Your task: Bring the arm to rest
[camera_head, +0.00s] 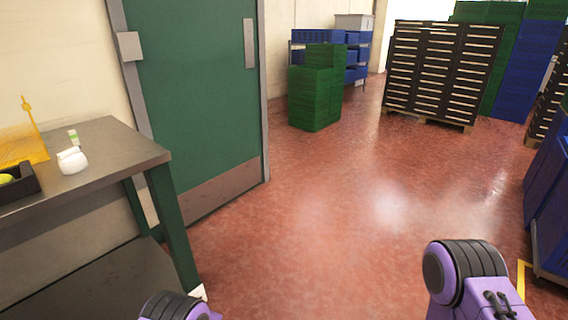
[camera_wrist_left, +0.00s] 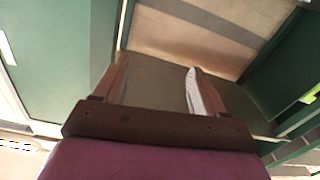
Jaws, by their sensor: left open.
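My left gripper (camera_wrist_left: 155,88) shows in the left wrist view with its two fingers apart and nothing between them. Behind the fingers are a plain grey-brown surface and green panels. In the head view, a purple and black part of my left arm (camera_head: 172,306) shows at the bottom edge, and the left gripper itself is out of the picture. A purple and black part of my right arm (camera_head: 468,278) shows at the bottom right. My right gripper is not in either view.
A metal table (camera_head: 110,152) with green legs stands at the left, bearing a black tray (camera_head: 38,182), a white item (camera_head: 72,160) and a yellow rack (camera_head: 25,143). Behind it is a green door (camera_head: 195,90). Crate stacks (camera_head: 440,70) stand at the back. The red floor (camera_head: 370,190) is clear.

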